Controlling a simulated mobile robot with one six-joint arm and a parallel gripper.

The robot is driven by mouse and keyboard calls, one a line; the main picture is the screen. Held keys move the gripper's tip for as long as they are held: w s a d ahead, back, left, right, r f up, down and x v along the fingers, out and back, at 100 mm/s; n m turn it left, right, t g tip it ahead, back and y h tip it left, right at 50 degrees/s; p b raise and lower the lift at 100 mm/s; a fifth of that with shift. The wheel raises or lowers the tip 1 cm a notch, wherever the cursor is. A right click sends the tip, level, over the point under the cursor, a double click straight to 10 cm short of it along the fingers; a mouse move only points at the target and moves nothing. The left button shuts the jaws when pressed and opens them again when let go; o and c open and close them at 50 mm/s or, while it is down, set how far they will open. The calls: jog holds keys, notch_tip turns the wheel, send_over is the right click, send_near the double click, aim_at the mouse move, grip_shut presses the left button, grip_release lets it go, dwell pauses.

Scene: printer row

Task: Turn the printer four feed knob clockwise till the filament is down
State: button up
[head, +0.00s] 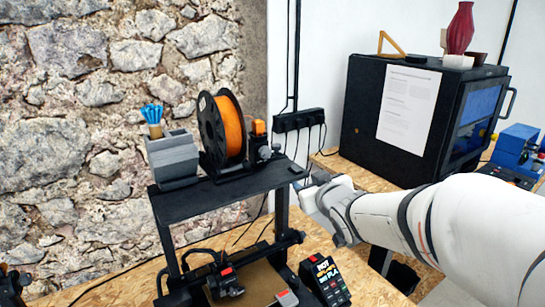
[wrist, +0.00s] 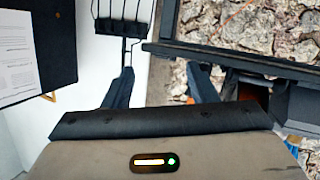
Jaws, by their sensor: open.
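An open-frame black printer (head: 222,196) stands on a chipboard bench in the head view. An orange filament spool (head: 229,127) stands upright on its top shelf. Right of the spool is a small dark feed unit with an orange block (head: 259,127) on top and a small dark knob (head: 277,149) at its right side. Whether this is printer four, and where the filament end is, I cannot tell. My gripper (head: 309,196) is right of and below the knob, apart from it. In the wrist view my gripper (wrist: 160,84) has its fingers spread, with nothing between them.
A grey holder (head: 172,157) with blue-topped tools stands left of the spool. A black power strip (head: 298,120) with cables hangs on the wall behind. A small black box (head: 325,280) is at the printer's front right. A large black enclosed printer (head: 360,115) stands right. A stone wall is behind.

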aim_at(266, 154)
jog(key=w+a+r+n+y, duration=0.1)
jog(key=w+a, duration=0.2)
jog(key=w+a+n+y+p, duration=0.1)
jog(key=w+a+y, duration=0.1)
jog(key=w+a, duration=0.1)
jog(key=w+a+r+n+t+y+p, duration=0.1)
jog(key=w+a+y, duration=0.1)
jog(key=w+a, duration=0.1)
jog(key=shift+a+r, duration=0.3)
jog(key=shift+a, duration=0.4)
jog(key=c, duration=1)
jog(key=shift+o, duration=0.2)
